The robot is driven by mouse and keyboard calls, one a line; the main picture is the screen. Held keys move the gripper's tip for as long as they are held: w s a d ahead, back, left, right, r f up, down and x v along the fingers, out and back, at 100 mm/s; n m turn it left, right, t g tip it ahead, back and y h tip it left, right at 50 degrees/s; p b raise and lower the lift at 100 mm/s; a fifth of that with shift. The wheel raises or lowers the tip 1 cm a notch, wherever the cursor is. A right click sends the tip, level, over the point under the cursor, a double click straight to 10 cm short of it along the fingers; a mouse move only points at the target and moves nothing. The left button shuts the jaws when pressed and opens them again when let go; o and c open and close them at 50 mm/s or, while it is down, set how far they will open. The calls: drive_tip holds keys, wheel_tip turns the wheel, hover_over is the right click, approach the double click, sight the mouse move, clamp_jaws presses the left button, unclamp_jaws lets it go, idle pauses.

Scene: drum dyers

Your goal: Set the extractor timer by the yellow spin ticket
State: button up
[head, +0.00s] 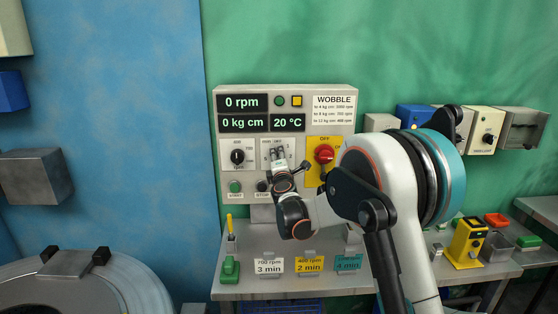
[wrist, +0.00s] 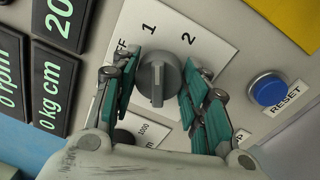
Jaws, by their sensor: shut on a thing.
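The yellow spin ticket (head: 309,265) stands in the middle of the bench front and reads 400 rpm, 2 min. The extractor timer's grey knob (wrist: 158,82) sits on a white plate (wrist: 205,48) with OFF, 1 and 2 legible; its other marks are covered. My gripper (head: 278,155) is at this dial on the control panel. In the wrist view its green fingers (wrist: 162,95) are shut on the knob from both sides. The knob's ridge runs roughly up and down there, its upper end towards the 1. I cannot tell exactly where it points.
The panel (head: 232,185) also carries a speed knob (head: 237,157), a green start button (head: 235,186), a red switch (head: 324,154) and a blue reset button (wrist: 268,90). A white ticket (head: 269,265) and a teal ticket (head: 348,262) flank the yellow one. Displays read 0 rpm.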

drive_tip(key=m, duration=0.4)
drive_tip(key=shift+f, duration=0.1)
drive_tip(key=shift+m+h, duration=0.3)
drive_tip(key=shift+m, duration=1.5)
drive_tip(key=o, duration=1)
drive_tip(key=shift+o, duration=0.2)
drive_tip(key=s, duration=1.2)
drive_tip(key=shift+a+f, duration=0.3)
drive_tip(key=shift+f, duration=0.1)
